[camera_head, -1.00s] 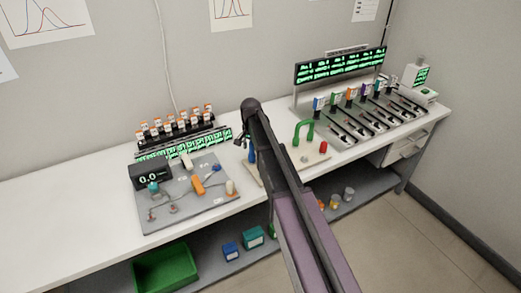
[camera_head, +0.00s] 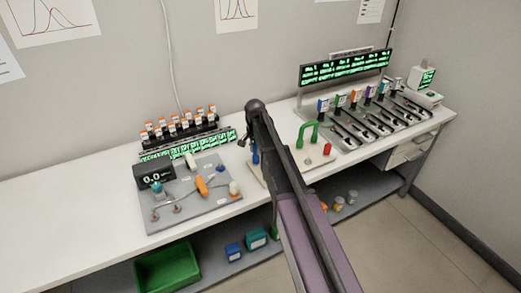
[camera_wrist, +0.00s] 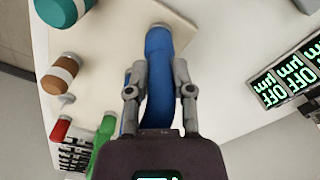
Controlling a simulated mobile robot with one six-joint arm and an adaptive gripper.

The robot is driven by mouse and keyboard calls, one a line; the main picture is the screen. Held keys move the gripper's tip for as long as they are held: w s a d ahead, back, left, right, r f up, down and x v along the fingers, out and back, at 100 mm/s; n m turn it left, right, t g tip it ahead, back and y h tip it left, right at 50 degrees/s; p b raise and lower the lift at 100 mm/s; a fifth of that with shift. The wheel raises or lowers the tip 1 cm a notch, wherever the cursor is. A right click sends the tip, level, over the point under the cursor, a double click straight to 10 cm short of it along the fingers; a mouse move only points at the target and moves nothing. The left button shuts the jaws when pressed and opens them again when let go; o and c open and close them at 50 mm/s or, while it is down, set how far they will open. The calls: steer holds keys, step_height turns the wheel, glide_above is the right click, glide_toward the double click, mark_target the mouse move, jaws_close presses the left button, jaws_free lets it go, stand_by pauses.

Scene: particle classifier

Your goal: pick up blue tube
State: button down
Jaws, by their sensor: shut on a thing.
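The blue tube (camera_wrist: 158,52) is a thick, bent tube in the middle of the wrist view, over a cream board (camera_wrist: 120,45). My gripper (camera_wrist: 160,80) has one grey finger on each side of it and is shut on it. The lower part of the tube runs back toward the palm and is partly hidden. In the head view the blue tube (camera_head: 254,152) shows as a small upright piece left of my arm, at the cream board (camera_head: 257,172). My arm hides much of that board, and the fingers are not clear there.
A green arched tube (camera_head: 309,131) and a red piece (camera_head: 327,149) stand on the board right of my arm. A grey panel (camera_head: 205,205) with fittings lies to the left. Slotted rails and a lit display (camera_head: 345,67) are at right. The bench's left end is clear.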

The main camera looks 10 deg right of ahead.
steer(key=shift+r, duration=0.15)
step_height(320, 180, up, 10)
steer(key=p, duration=1)
stand_by(0.7)
steer(key=shift+r+p, duration=2.15)
steer(key=shift+p, duration=0.15)
steer(key=shift+r, duration=0.1)
steer(key=shift+r+p, duration=1.45)
steer(key=shift+p, duration=0.05)
